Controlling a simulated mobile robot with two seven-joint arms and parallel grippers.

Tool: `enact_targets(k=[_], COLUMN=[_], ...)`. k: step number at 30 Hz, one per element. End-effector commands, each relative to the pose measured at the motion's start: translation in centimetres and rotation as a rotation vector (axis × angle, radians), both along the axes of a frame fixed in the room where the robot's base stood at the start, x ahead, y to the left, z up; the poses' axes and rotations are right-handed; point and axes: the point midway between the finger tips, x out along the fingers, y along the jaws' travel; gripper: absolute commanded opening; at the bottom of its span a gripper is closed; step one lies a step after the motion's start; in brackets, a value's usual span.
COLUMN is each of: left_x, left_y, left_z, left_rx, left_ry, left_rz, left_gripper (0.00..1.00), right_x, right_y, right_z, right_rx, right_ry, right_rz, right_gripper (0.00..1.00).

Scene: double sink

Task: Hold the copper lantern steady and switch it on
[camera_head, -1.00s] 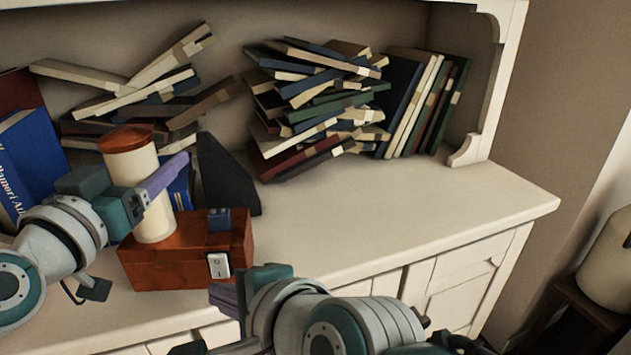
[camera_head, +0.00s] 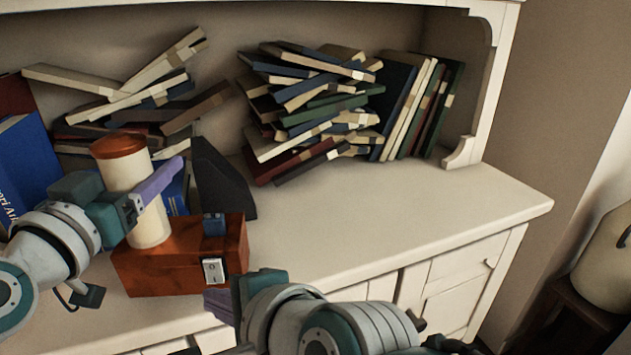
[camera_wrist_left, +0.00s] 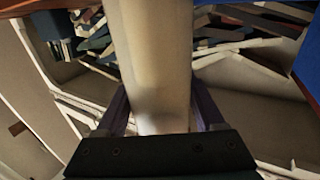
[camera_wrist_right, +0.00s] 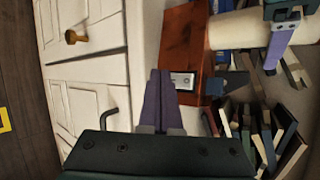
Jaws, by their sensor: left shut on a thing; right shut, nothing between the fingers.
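The copper lantern has a red-brown box base (camera_head: 165,268), a cream cylinder (camera_head: 150,222) and a copper cap (camera_head: 118,146). It stands upright on the cream cabinet top. A white rocker switch (camera_head: 213,270) is on the base's front face and also shows in the right wrist view (camera_wrist_right: 182,80). My left gripper (camera_head: 150,190) is shut on the cylinder, with a finger on each side in the left wrist view (camera_wrist_left: 162,105). My right gripper (camera_head: 220,303) is shut and empty, just in front of the base; its tips (camera_wrist_right: 160,75) appear beside the switch. Contact cannot be told.
A blue block (camera_head: 214,224) sits on the base's top. A dark wedge-shaped bookend (camera_head: 222,180) stands close behind the lantern. Piled books (camera_head: 310,100) and a blue book (camera_head: 28,165) fill the back. The cabinet top (camera_head: 400,210) to the right is clear.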

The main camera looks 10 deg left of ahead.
Motion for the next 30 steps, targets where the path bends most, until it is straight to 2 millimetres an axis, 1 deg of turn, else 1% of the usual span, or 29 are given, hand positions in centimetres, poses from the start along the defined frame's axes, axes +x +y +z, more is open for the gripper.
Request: enact_targets(k=[20, 30], left_x=[0.0, 0.0], left_y=[0.0, 0.0], left_z=[0.02, 0.01], left_rx=[0.0, 0.0], left_ry=[0.0, 0.0], left_rz=[0.0, 0.0], left_gripper=[0.01, 0.01], right_x=[0.0, 0.79], right_y=[0.01, 0.28], right_z=[0.01, -0.09], right_rx=[0.0, 0.0], right_ry=[0.0, 0.0], right_rz=[0.0, 0.0], right_gripper=[0.0, 0.0])
